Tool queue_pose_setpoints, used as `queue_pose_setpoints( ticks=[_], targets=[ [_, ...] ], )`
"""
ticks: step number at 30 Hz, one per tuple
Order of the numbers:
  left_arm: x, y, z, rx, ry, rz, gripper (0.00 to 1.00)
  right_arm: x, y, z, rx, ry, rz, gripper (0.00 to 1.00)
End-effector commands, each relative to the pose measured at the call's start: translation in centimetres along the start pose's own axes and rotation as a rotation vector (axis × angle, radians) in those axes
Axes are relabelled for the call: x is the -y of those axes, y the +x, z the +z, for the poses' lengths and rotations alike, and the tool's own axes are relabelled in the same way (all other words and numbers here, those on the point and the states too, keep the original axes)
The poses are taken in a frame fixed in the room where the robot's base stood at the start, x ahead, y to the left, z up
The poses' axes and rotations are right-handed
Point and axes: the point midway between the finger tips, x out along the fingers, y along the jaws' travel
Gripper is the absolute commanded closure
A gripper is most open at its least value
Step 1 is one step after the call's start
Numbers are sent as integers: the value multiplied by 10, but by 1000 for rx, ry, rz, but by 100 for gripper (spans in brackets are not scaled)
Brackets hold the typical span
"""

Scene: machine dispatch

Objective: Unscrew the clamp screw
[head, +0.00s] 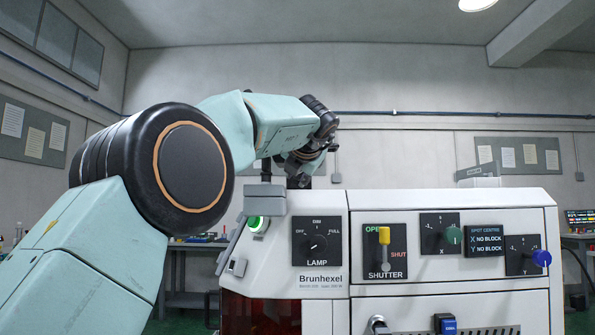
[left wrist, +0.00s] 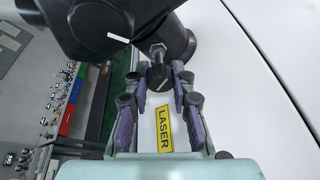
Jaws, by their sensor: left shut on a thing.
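My left arm reaches from the left over the top of the white Brunhexel machine (head: 450,198) in the head view. My left gripper (head: 300,172) is behind the machine's upper left edge, with its fingertips mostly hidden there. In the left wrist view the gripper (left wrist: 160,78) has its two fingers on either side of the dark head of the clamp screw (left wrist: 158,76) and is shut on it. The screw's shank runs towards a black cylindrical housing (left wrist: 105,25). Whether its thread is still engaged cannot be told. My right gripper is not in view.
A yellow LASER label (left wrist: 164,129) is on the white surface beyond the fingers. The machine's front carries a lamp dial (head: 317,242), a yellow-handled shutter lever (head: 384,240) and spot centre knobs (head: 453,235). A bench with coloured bins (left wrist: 72,105) stands at the left, well apart.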

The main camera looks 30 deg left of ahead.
Motion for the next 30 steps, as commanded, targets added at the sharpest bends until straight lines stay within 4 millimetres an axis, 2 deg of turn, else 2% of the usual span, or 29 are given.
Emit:
queue_pose_setpoints(
  ticks=[12,21,30],
  targets=[
    [-1,0,1,24,-371,-128,100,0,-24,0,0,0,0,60],
    [0,0,1,42,-627,-214,100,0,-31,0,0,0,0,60],
    [0,0,2,56,-811,-276,100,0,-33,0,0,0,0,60]
  ],
)
